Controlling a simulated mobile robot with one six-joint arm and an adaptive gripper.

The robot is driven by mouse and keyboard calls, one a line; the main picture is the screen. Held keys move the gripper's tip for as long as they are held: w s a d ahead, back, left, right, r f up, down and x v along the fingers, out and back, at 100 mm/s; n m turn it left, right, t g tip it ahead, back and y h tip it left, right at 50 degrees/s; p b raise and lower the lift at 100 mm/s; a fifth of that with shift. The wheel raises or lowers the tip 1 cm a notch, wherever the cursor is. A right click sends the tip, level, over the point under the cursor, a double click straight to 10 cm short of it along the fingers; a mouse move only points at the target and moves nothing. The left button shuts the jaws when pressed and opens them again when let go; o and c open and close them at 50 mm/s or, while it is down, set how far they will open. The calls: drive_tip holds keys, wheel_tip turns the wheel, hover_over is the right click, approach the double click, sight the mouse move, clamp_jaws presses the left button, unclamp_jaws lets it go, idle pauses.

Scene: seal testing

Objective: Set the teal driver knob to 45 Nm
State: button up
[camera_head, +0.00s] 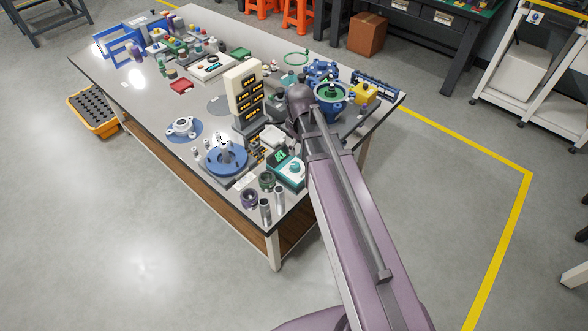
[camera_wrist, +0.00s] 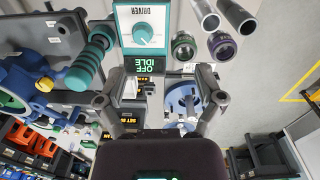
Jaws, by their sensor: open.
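The driver unit (camera_wrist: 119,18) is a teal-edged box with a white face, upside down at the top of the wrist view. Its teal knob (camera_wrist: 144,33) sits on that face; its pointer setting is too small to read.
A teal-handled tool (camera_wrist: 90,60) lies close beside the driver. Metal tubes (camera_wrist: 207,16) and dark rings (camera_wrist: 184,46) are on its other side. A display tower (camera_head: 245,94), a blue round fixture (camera_head: 225,160) and a blue valve body (camera_head: 322,72) crowd the table (camera_head: 140,97).

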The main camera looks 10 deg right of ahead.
sight(295, 165)
drive_tip(key=w+f+n+b, duration=0.2)
drive_tip(key=w+f+n, duration=0.1)
drive_tip(key=w+n, duration=0.2)
drive_tip(key=shift+w+a, duration=0.15)
drive_tip(key=shift+w, duration=0.4)
drive_tip(key=shift+f+b, duration=0.2)
drive_tip(key=shift+b, duration=0.1)
drive_tip(key=f+b, duration=1.3)
drive_tip(key=shift+w+f, duration=0.25)
idle(0.4)
